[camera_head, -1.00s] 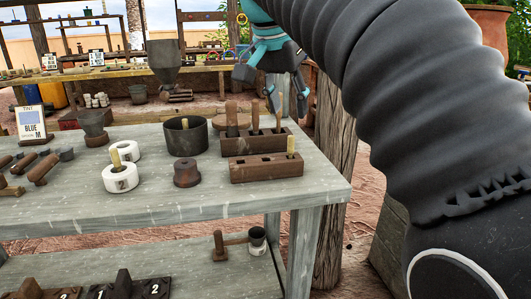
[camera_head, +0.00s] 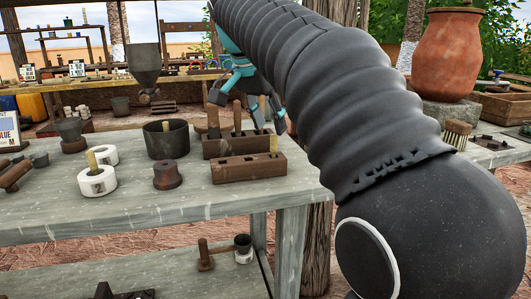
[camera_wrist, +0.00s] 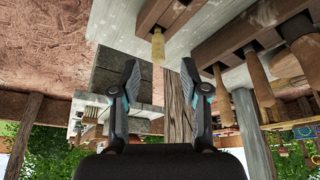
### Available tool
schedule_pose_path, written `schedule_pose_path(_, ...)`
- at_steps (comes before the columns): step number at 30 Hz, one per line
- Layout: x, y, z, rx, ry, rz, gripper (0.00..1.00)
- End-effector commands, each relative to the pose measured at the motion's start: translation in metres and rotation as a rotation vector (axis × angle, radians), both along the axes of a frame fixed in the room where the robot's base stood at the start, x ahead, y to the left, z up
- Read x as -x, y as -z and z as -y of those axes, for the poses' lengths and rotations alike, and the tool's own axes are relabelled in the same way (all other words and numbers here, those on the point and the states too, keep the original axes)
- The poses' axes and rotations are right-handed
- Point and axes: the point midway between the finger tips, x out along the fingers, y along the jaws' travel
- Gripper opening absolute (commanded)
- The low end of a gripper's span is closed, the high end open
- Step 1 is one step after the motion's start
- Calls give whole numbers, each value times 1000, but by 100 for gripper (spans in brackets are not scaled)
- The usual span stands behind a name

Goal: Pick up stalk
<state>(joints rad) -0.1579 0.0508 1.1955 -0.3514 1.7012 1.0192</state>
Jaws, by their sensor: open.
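A pale yellow stalk (camera_head: 273,144) stands upright in the right end of the front brown wooden block (camera_head: 232,167) on the grey table. It also shows in the wrist view (camera_wrist: 158,46), near the top, just beyond the gap between my fingertips. My gripper (camera_head: 249,107) is open and empty, above and behind the blocks at their right end. In the wrist view its two fingers (camera_wrist: 160,70) are spread apart, with nothing between them. Another yellowish stalk (camera_head: 92,160) stands in a white numbered ring at the left.
The rear block (camera_head: 226,146) holds several upright wooden-handled tools close to my gripper. The table's front right is bare.

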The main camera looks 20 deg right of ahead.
Motion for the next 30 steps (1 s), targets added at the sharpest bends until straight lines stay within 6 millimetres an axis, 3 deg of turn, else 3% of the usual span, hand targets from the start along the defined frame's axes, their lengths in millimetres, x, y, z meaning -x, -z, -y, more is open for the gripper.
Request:
schedule_pose_path(12,-5,46,12,0,2,-2,45)
schedule_pose_path(22,-7,51,14,0,1,0,45)
schedule_pose_path(28,-7,51,14,0,0,0,5)
schedule_pose_path(30,-7,51,14,0,0,0,4)
